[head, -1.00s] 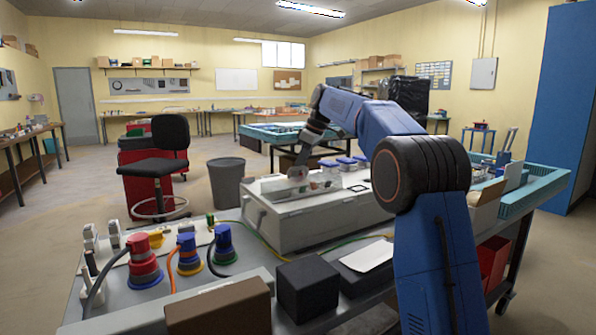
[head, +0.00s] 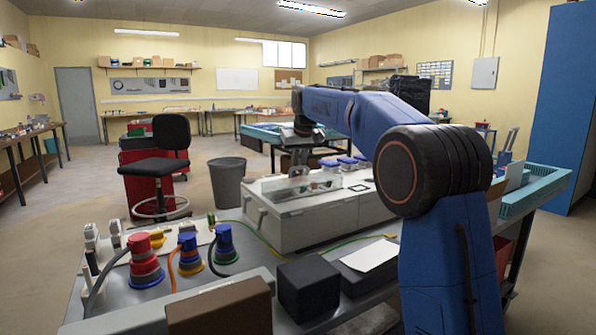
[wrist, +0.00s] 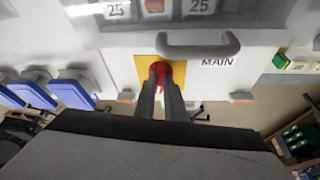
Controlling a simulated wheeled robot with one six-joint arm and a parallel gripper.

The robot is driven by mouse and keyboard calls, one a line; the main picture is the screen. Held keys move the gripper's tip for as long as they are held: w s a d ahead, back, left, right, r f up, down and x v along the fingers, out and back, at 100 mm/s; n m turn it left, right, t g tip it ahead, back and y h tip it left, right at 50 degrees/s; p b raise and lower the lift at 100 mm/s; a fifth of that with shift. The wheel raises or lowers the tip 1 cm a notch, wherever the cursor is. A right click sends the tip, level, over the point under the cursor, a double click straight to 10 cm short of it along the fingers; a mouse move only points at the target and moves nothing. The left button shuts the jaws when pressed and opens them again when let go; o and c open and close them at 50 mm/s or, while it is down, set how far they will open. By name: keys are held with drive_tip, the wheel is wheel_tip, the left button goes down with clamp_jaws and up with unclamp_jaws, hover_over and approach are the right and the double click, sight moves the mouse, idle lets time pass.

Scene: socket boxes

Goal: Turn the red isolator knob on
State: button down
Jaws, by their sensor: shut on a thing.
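The red isolator knob (wrist: 158,69) shows in the wrist view on a yellow plate (wrist: 145,68), beside a "MAIN" label (wrist: 217,62). My gripper (wrist: 167,82) has its two fingers close together on the knob and is shut on it. The fingers hide part of the knob, so its exact turn angle is hard to tell. In the head view my gripper (head: 299,165) is down at the light grey socket box (head: 310,225); the knob is hidden there.
A grey handle (wrist: 198,50) arches next to the knob. Blue-lidded sockets (wrist: 30,92) sit at the left in the wrist view. In the head view, red and blue plugs (head: 145,262) and a black block (head: 308,288) stand on the bench nearer me.

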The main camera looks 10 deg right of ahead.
drive_tip(key=m, duration=0.2)
drive_tip(key=m+h, duration=0.1)
drive_tip(key=m, duration=0.1)
drive_tip(key=m+h, duration=0.1)
drive_tip(key=m, duration=0.1)
drive_tip(key=shift+a+m, duration=0.25)
drive_tip(key=shift+m, duration=0.05)
drive_tip(key=shift+g, duration=0.4)
drive_tip(key=c, duration=1.8)
unclamp_jaws()
drive_tip(key=shift+r+h, duration=0.1)
drive_tip(key=shift+h, duration=0.2)
drive_tip(key=v, duration=1.7)
drive_tip(key=shift+s, duration=0.15)
